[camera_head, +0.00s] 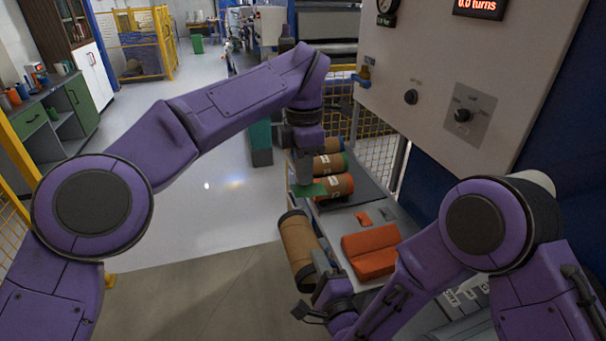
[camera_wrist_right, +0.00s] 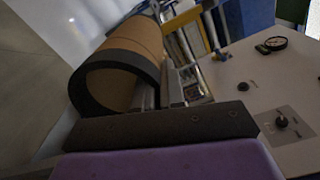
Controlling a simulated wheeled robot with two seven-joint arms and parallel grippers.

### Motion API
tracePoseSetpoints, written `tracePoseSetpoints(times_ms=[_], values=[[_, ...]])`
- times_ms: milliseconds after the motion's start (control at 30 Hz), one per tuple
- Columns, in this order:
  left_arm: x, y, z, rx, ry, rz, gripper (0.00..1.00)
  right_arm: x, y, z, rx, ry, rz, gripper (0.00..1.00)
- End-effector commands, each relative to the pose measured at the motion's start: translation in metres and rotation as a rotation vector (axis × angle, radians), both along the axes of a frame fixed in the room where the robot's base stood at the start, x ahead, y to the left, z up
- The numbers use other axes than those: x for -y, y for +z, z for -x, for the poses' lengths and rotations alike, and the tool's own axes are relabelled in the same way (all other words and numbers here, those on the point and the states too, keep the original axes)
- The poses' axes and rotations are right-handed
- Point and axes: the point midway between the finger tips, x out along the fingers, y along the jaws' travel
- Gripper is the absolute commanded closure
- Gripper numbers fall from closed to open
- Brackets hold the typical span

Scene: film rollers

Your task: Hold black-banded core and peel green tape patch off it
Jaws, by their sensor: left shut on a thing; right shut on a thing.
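The black-banded core (camera_head: 296,248) is a brown tube with black ends, held tilted in front of the bench. My right gripper (camera_head: 323,270) is shut on it. In the right wrist view the core (camera_wrist_right: 138,42) shows its open end and black band, with the fingers (camera_wrist_right: 160,88) at the rim, one seemingly inside the tube. My left gripper (camera_head: 304,183) is higher and farther off, shut on the green tape patch (camera_head: 308,190). The patch looks flat and apart from the black-banded core. The left fingertips are partly unclear.
An orange-banded core (camera_head: 333,187) and other banded cores (camera_head: 330,163) lie on the bench just beyond my left gripper. An orange folded block (camera_head: 370,250) sits on the bench right of the held core. A grey panel (camera_head: 440,90) with knobs rises at right.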

Motion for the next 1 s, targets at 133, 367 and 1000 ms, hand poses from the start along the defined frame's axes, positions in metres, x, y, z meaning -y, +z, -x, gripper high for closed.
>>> tracePoseSetpoints(times_ms=[133, 367, 1000], values=[[0.0, 0.002, 0.0, 0.0, 0.0, 0.0, 1.0, 0.0, 0.001, 0.0, 0.001, 0.0, 0.0, 1.0], [0.0, 0.002, 0.0, -0.001, 0.0, 0.0, 1.0, -0.001, 0.001, 0.001, 0.001, 0.001, -0.001, 1.0], [0.0, 0.004, 0.0, -0.001, 0.001, 0.0, 1.0, -0.022, 0.014, 0.055, 0.0, 0.002, -0.001, 1.0]])
